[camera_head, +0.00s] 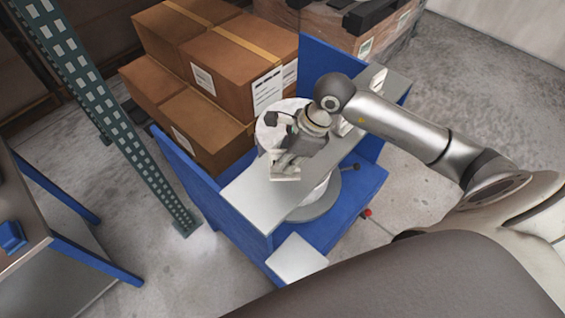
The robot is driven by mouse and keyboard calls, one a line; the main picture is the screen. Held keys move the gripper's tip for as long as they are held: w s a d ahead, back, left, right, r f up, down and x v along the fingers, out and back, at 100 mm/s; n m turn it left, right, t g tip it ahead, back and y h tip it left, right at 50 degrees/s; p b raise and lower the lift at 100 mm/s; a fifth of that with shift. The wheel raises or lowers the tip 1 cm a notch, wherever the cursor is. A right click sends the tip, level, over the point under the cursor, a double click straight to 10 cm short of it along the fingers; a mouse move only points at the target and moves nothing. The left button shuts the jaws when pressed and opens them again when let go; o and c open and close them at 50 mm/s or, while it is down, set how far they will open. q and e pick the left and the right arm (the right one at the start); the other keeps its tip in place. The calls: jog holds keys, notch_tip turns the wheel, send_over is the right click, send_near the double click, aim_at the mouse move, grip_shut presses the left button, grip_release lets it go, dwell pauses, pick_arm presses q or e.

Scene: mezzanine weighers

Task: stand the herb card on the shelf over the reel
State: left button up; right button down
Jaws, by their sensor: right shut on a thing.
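My right gripper (287,163) is over the pale grey shelf (246,200), its fingers pointing down toward the board. It is shut on a small pale card (285,179), taken to be the herb card, at the shelf's near part. The fingers hide part of the card, its print cannot be read, and I cannot tell whether it touches the shelf. The white reel (270,117) with a grey round flange (318,208) is under the shelf, which hides much of it. My left gripper is out of view.
Blue panels (378,185) frame the shelf. A small pale plate (296,258) sits lower down. Stacked cartons (225,65) stand behind, a green rack post (110,115) at left, and a table with blue legs (75,250) at far left. Floor is clear at right.

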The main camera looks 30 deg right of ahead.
jog(key=shift+w+f, duration=0.45)
jog(key=shift+f, duration=0.05)
jog(key=f+p, duration=0.2)
jog(key=shift+w+f, duration=0.2)
jog(key=shift+f, duration=0.6)
jog(key=shift+f, duration=0.15)
jog(key=c, duration=1.5)
grip_release()
